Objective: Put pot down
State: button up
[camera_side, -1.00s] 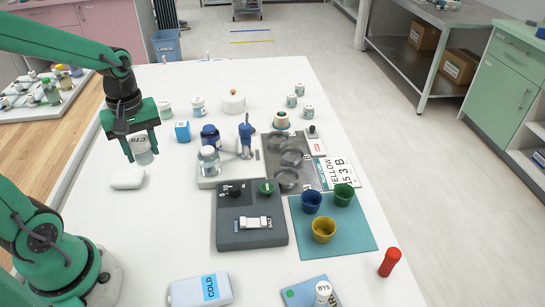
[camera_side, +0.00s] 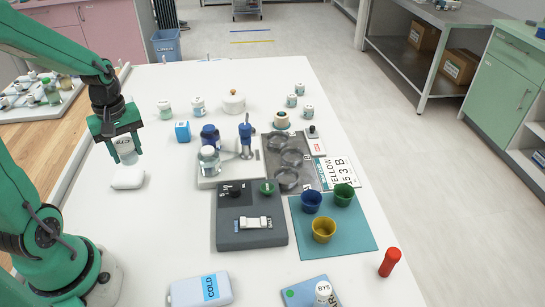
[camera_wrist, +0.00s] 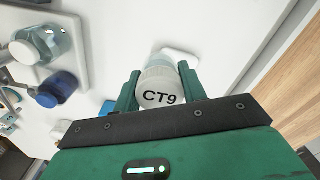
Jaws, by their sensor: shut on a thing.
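The pot is a small clear jar with a white lid marked CT9 (camera_wrist: 159,90). My gripper (camera_wrist: 158,92) is shut on it, with one green finger on each side in the wrist view. In the side view the pot (camera_side: 126,152) hangs below my gripper (camera_side: 124,138) at the left of the white table. It is just behind a white rounded block (camera_side: 128,178) on the table. Whether the pot's base touches the table I cannot tell.
A grey block (camera_side: 250,236) and teal mat (camera_side: 362,240) lie nearer. The table's front left (camera_side: 160,235) is clear.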

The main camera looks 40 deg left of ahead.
jog(key=a+f, duration=0.1)
jog(key=a, duration=0.1)
jog(key=a+f, duration=0.2)
jog(key=a, duration=0.1)
jog(key=shift+s+a+f, duration=0.15)
jog(key=shift+s+a, duration=0.15)
jog(key=shift+s, duration=0.05)
jog(key=shift+f, duration=2)
jog(key=shift+f, duration=0.2)
jog(key=o, duration=1)
jog(key=shift+c, duration=0.2)
jog(key=shift+r, duration=0.1)
notch_tip(320, 180, up, 12)
jog(key=shift+r, duration=0.15)
